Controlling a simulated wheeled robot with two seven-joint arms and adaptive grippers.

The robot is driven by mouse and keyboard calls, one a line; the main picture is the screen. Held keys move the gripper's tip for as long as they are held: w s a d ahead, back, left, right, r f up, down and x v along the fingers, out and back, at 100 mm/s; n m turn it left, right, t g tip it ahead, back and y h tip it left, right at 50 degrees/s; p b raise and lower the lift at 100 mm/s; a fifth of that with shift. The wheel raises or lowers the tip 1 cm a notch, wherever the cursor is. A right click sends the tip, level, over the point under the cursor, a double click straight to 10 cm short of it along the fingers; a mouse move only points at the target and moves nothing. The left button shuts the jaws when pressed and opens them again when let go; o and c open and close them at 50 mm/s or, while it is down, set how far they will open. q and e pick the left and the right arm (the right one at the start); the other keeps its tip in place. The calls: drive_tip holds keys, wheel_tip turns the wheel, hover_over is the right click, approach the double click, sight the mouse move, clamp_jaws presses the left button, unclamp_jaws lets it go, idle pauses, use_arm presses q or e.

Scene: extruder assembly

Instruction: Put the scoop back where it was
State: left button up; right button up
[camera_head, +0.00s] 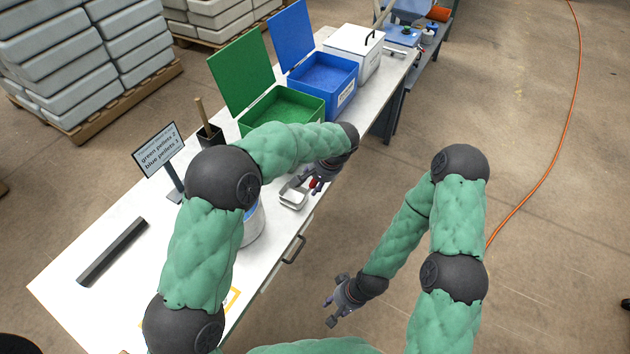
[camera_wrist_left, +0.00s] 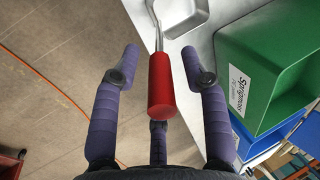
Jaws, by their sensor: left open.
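The scoop has a grey metal pan (camera_head: 293,198) and a red handle (camera_wrist_left: 160,85). In the head view its pan rests on the white table near the front edge. In the left wrist view the handle points out past the table edge, over the floor. My left gripper (camera_head: 318,181) is at the handle; in the left wrist view its two fingers (camera_wrist_left: 160,58) are open, one on each side of the handle, with visible gaps. My right gripper (camera_head: 336,304) hangs in front of the table, away from the scoop; its jaw opening is too small to judge.
An open green bin (camera_head: 285,105), an open blue bin (camera_head: 325,78) and a white box (camera_head: 354,50) stand along the table (camera_head: 75,285). A sign (camera_head: 160,150), a black holder (camera_head: 210,135) and a dark bar (camera_head: 112,252) are at the left. A pail is partly hidden behind my left arm.

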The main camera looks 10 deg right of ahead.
use_arm(q)
drive_tip(key=p+v, duration=0.3)
drive_tip(key=v, duration=0.9)
drive_tip(key=shift+r, duration=0.15)
idle(0.8)
